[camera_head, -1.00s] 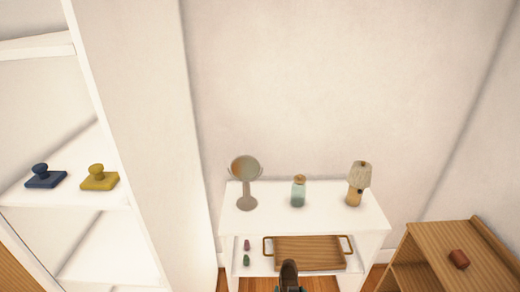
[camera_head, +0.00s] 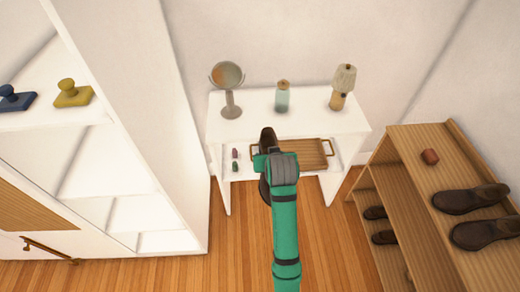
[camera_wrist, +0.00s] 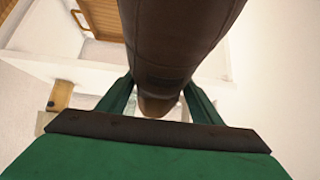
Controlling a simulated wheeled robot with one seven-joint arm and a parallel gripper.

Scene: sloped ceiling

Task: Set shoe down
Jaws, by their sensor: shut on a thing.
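A dark brown shoe (camera_head: 267,141) is held in my gripper (camera_head: 270,160), in front of the white console table. In the wrist view the shoe (camera_wrist: 170,45) fills the upper middle, and the green fingers of my gripper (camera_wrist: 160,100) close on it from both sides. Part of the shoe is hidden behind my gripper in the head view. The wooden shoe rack (camera_head: 395,150) stands at the right, with a pair of brown shoes (camera_head: 470,199) on its top and another pair (camera_head: 380,226) on a lower shelf.
The white table (camera_head: 310,122) bears a mirror (camera_head: 229,85), a bottle (camera_head: 282,97) and a lamp (camera_head: 342,88). Its lower shelf holds a wooden tray (camera_head: 305,153). A small reddish-brown block (camera_head: 430,156) lies on the rack top. Wooden floor (camera_head: 330,240) is clear between cabinet and rack.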

